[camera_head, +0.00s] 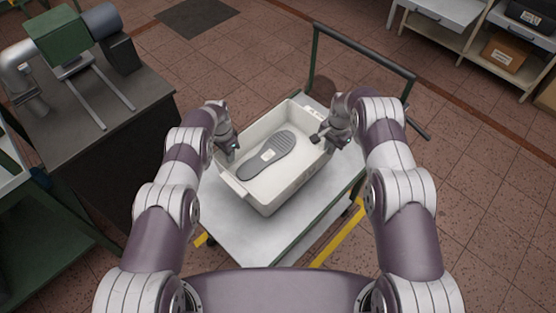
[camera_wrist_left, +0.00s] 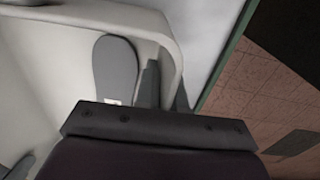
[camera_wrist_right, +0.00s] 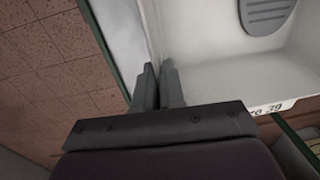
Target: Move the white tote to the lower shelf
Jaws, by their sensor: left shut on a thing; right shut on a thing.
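The white tote (camera_head: 268,197) sits on the grey top of a cart (camera_head: 235,228) in the head view, with a grey shoe sole (camera_head: 268,155) lying inside it. My left gripper (camera_head: 232,150) is shut on the tote's left wall. My right gripper (camera_head: 318,138) is shut on the tote's right wall. In the left wrist view the tote (camera_wrist_left: 35,75) and the sole (camera_wrist_left: 115,70) show, and one finger is partly hidden by the rim. In the right wrist view the fingers (camera_wrist_right: 158,88) straddle the tote wall (camera_wrist_right: 205,80). The lower shelf (camera_head: 325,235) of the cart shows only as a strip below its top.
A dark bench (camera_head: 95,130) with a green machine (camera_head: 60,38) stands at the left. The cart has a green push handle (camera_head: 365,50) behind the tote. Shelving with a cardboard box (camera_head: 505,53) stands at the top right. The tiled floor (camera_head: 480,180) at the right is clear.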

